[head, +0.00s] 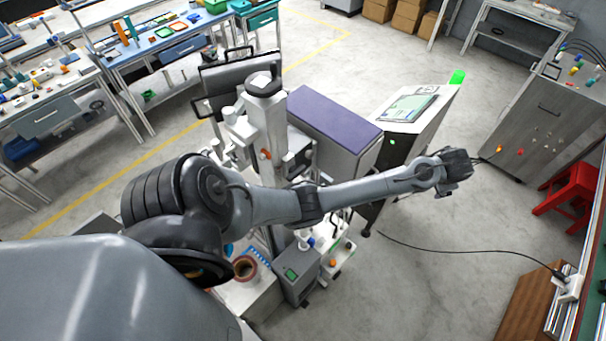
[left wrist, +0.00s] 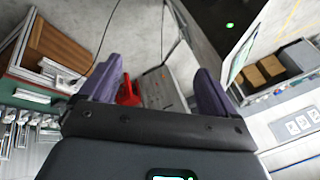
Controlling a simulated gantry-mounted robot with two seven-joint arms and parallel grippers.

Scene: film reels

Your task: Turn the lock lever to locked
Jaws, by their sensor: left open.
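I cannot pick out the lock lever for certain in either view. The grey and white machine (head: 268,120) stands in the middle of the head view, partly hidden by my arm. It has a small orange knob (head: 265,154) on its column. My left gripper (head: 460,172) is at the end of the arm reaching right, over open floor and away from the machine. In the left wrist view its purple fingers (left wrist: 155,82) are spread, with nothing between them. My right gripper is not in view.
A white console with a screen (head: 410,107) and a purple-topped cabinet (head: 333,118) stand beside the machine. A red stool (head: 572,193) and grey cabinet (head: 538,118) are at right. A black cable (head: 470,251) crosses the floor. Workbenches (head: 175,43) line the upper left.

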